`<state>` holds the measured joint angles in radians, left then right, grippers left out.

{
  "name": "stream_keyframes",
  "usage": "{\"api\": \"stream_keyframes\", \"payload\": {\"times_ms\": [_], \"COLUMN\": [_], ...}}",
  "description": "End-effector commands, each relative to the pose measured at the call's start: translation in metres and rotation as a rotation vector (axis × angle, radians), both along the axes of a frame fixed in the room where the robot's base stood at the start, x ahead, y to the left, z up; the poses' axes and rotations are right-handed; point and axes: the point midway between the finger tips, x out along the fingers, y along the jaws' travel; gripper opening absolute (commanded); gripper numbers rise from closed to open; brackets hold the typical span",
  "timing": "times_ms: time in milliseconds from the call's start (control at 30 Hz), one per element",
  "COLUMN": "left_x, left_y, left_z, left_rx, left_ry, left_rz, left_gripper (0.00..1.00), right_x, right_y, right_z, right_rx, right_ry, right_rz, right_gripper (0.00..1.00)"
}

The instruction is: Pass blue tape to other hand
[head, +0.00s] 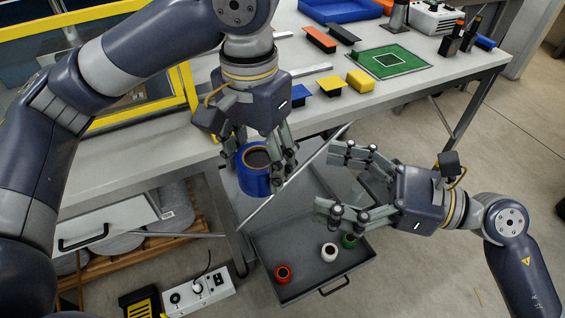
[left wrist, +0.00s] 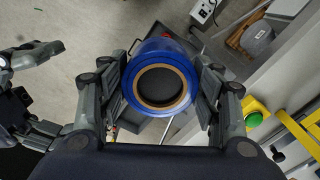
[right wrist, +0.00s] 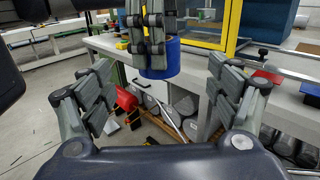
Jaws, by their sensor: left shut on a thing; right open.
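The blue tape (head: 252,181) is a thick blue roll with a brown core. My left gripper (head: 264,160) is shut on it and holds it in front of the table edge, above the open drawer. In the left wrist view the tape (left wrist: 134,92) sits between both fingers, its round opening facing the camera. My right gripper (head: 335,182) is open and empty, to the right of the tape and apart from it, fingers pointing left toward it. In the right wrist view the tape (right wrist: 160,62) hangs ahead, between and beyond the open fingers.
The grey drawer (head: 300,243) below holds a red roll (head: 283,273), a white roll (head: 330,251) and a green roll (head: 349,241). The table (head: 330,107) carries a green mat (head: 389,60) and several coloured blocks. A yellow frame (head: 187,85) stands at left.

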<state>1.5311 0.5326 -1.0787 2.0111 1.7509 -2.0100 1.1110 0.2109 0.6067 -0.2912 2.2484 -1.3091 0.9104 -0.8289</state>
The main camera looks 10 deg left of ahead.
Motion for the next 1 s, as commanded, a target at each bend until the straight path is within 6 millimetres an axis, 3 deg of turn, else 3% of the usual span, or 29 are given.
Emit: {"api": "stream_keyframes", "payload": {"times_ms": [500, 700, 1000], "left_x": [0.0, 0.0, 0.0], "left_y": [0.0, 0.0, 0.0], "left_z": [0.0, 0.0, 0.0], "left_rx": [0.0, 0.0, 0.0], "left_ry": [-0.001, -0.001, -0.001], "left_rz": [0.0, 0.0, 0.0], "left_gripper": [0.31, 0.31, 0.31], "right_x": [0.011, 0.014, 0.014], "right_y": [0.09, 0.108, 0.111], "right_z": [0.002, 0.001, 0.0], "right_rx": [0.006, 0.003, 0.002], "right_ry": [0.001, 0.003, 0.004], "right_rz": [0.001, -0.001, -0.001], "right_gripper": [0.83, 0.83, 0.83]}}
